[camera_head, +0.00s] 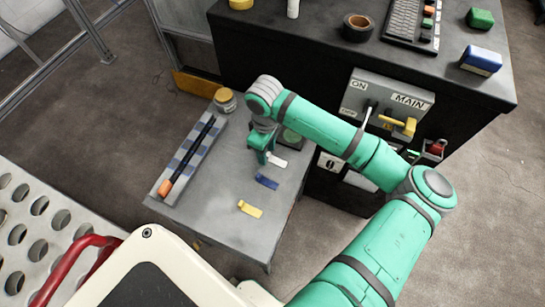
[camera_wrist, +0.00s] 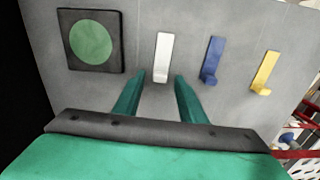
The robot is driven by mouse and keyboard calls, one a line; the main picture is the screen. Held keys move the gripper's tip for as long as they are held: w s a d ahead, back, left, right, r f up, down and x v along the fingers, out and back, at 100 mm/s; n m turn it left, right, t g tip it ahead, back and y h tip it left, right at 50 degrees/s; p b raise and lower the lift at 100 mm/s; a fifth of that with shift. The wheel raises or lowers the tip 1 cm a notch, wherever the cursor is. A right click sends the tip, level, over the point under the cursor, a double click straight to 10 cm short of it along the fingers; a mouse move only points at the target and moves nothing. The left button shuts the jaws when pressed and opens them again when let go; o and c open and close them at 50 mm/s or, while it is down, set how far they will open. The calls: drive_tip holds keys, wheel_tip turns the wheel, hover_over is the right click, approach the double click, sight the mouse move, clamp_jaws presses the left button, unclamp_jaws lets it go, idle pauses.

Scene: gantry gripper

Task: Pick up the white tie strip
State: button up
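The white tie strip (camera_wrist: 163,58) lies on the grey table (camera_wrist: 222,112), with its hooked end nearest my gripper. In the head view the white strip (camera_head: 277,161) shows just right of my gripper (camera_head: 261,160). In the wrist view my gripper (camera_wrist: 160,78) is open, its two green fingers apart, one on each side of the strip's near end. Nothing is seen between the fingers except the strip's lower end and table surface. Whether the fingertips are level with the strip or above it I cannot tell.
A blue strip (camera_wrist: 211,59) and a yellow strip (camera_wrist: 265,72) lie to the right of the white one. A black square with a green disc (camera_wrist: 91,41) is at the left.

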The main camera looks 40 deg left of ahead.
drive_tip(key=shift+w, duration=0.1)
drive_tip(key=c, duration=0.9)
drive_tip(key=shift+r, duration=0.15)
